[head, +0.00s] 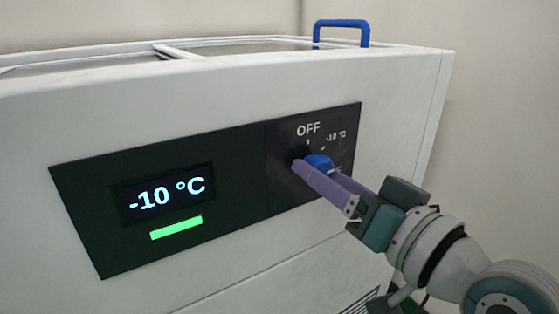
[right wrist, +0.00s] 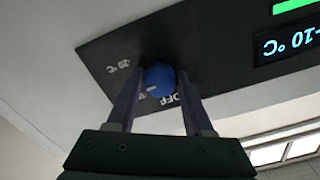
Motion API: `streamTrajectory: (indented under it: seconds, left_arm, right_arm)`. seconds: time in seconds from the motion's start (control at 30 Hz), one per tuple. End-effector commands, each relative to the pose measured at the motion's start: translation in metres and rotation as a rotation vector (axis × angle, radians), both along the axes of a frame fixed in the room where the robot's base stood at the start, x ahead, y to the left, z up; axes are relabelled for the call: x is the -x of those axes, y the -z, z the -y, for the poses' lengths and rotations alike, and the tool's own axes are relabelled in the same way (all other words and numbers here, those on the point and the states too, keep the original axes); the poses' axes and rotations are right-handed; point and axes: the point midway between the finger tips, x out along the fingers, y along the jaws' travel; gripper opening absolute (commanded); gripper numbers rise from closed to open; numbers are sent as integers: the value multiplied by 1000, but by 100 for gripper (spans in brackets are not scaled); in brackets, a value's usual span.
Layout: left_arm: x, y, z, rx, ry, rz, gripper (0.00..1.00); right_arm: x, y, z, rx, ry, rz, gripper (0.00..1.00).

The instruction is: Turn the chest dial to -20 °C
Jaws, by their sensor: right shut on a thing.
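The blue dial (head: 319,162) sits on the black control panel of the white chest, below the OFF mark and beside a -10 °C mark. My right gripper (head: 318,172) is shut on the dial and hides its lower part and some of the markings. In the right wrist view the blue dial (right wrist: 159,80) lies between the two fingers of my right gripper (right wrist: 160,88). The display (head: 167,193) on the panel reads -10 °C. My left gripper is not in view.
A green light bar (head: 176,228) glows under the display. The white chest (head: 220,95) has sliding lids on top and a blue handle (head: 342,24) at the back right. Plain wall stands behind. The space in front of the panel's left part is clear.

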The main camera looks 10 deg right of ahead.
Motion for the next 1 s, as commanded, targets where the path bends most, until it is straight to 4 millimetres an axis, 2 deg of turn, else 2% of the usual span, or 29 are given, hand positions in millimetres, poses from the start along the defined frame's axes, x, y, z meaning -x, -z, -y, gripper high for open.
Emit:
streamTrajectory:
  seconds: [0.5, 1.0]
  left_arm:
    - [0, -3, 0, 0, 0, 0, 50]
    - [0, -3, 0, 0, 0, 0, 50]
  right_arm:
    - [0, -1, -1, -413, 0, -150, 0]
    - [0, -1, -1, -575, -1, -210, 0]
